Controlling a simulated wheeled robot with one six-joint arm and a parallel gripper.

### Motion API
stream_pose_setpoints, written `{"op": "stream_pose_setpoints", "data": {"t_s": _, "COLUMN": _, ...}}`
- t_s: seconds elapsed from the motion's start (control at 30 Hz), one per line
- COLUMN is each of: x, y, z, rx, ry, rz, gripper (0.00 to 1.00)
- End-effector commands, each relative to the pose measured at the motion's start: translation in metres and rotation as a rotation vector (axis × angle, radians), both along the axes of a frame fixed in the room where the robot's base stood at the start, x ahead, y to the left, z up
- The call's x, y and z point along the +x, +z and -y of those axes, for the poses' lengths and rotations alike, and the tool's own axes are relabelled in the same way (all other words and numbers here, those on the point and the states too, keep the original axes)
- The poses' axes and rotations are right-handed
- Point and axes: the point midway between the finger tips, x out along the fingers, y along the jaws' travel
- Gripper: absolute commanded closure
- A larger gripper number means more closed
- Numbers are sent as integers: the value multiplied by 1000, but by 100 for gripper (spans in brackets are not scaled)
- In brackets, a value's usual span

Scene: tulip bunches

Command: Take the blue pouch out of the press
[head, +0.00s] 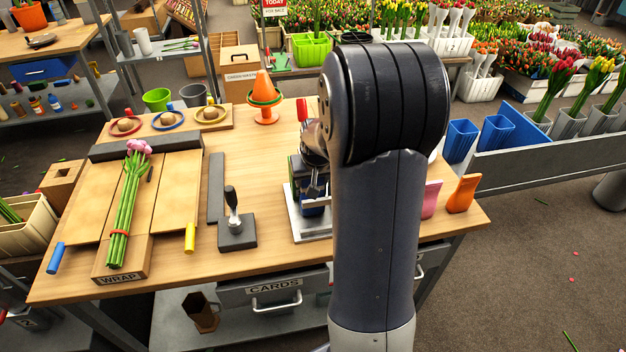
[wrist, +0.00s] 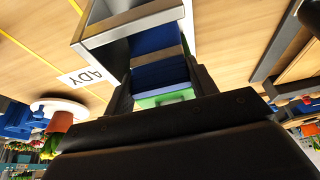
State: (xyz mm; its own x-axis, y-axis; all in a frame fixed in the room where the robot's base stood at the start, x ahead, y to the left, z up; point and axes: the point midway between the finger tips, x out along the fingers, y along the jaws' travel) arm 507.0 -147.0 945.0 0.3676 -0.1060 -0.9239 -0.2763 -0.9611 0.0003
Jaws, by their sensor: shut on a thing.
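The press (head: 297,215) stands on the bench, partly behind my arm in the head view, with a pale metal base. In the wrist view its pale metal frame (wrist: 93,45) surrounds the blue pouch (wrist: 158,73). My gripper (wrist: 162,82) is shut on the blue pouch, with one dark finger on each side. A green piece (wrist: 165,98) shows at the pouch's near end, between the fingers. The pouch is still within the press frame. In the head view my arm hides most of the gripper, and the pouch cannot be made out clearly.
An orange holder (head: 463,194) and a pink holder (head: 431,199) stand right of my arm. A black-knobbed stamp (head: 236,232) stands left of the press. A wrap board (head: 120,272) with tulips (head: 128,200) lies farther left.

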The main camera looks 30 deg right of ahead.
Motion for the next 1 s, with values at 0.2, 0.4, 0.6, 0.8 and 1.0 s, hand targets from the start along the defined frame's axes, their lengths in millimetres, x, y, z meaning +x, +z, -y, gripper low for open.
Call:
{"op": "stream_pose_setpoints", "data": {"t_s": 0.2, "x": 0, "y": 1, "z": 0, "rx": 0, "ry": 0, "rz": 1, "gripper": 74}}
{"op": "stream_pose_setpoints", "data": {"t_s": 0.4, "x": 0, "y": 14, "z": 0, "rx": -1, "ry": 0, "rz": 2, "gripper": 74}}
{"op": "stream_pose_setpoints", "data": {"t_s": 0.6, "x": 0, "y": 30, "z": 0, "rx": 0, "ry": 0, "rz": 1, "gripper": 74}}
{"op": "stream_pose_setpoints", "data": {"t_s": 0.8, "x": 0, "y": 46, "z": 0, "rx": 0, "ry": 0, "rz": 1, "gripper": 74}}
{"op": "stream_pose_setpoints", "data": {"t_s": 1.0, "x": 0, "y": 62, "z": 0, "rx": 0, "ry": 0, "rz": 1, "gripper": 74}}
